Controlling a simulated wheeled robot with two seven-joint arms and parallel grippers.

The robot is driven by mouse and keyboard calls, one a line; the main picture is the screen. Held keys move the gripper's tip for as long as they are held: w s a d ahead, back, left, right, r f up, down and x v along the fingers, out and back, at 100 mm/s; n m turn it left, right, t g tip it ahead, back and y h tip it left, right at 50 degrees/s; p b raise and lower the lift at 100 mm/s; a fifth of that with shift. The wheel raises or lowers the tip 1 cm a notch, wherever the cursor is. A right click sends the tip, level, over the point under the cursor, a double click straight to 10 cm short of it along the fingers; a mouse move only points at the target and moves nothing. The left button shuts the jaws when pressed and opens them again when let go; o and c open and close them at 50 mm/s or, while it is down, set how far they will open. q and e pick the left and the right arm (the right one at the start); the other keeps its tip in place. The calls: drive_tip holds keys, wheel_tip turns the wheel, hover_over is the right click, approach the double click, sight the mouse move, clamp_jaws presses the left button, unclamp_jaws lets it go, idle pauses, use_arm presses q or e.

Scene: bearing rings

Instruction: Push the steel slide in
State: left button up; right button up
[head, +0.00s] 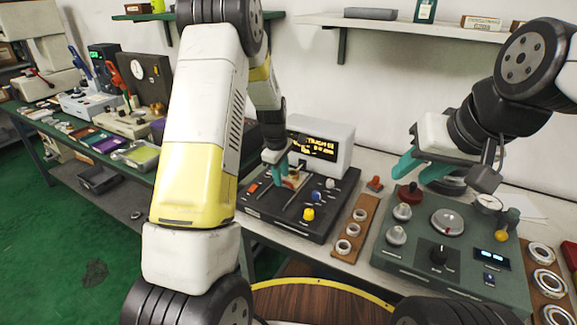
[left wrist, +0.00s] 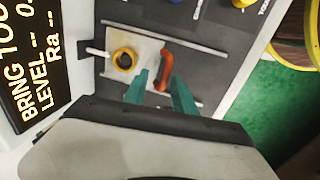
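The steel slide is a pale plate (left wrist: 148,47) between two thin rails on a black instrument base; in the head view it shows partly (head: 297,180) behind my left gripper. A brass-coloured ring (left wrist: 125,59) lies on the slide. An orange-brown handle (left wrist: 166,70) stands on the slide beside the ring. My left gripper (head: 281,170) is low over the slide. In the left wrist view its teal fingers (left wrist: 160,92) are apart, with the handle near the gap between their tips; contact cannot be told. My right gripper (head: 420,168) is open and empty above the green instrument.
The black base (head: 318,222) carries knobs and a lit display box (head: 322,146). A wooden tray (head: 356,232) of rings stands to its right. The green instrument (head: 447,250) has a round plate and gauge. Another ring tray (head: 546,282) lies far right.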

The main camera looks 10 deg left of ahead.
use_arm(q)
wheel_tip(320, 180, up, 8)
drive_tip(key=s, duration=0.1)
drive_tip(key=shift+s+a+f, duration=0.2)
drive_tip(key=shift+a, duration=0.05)
idle(2.4)
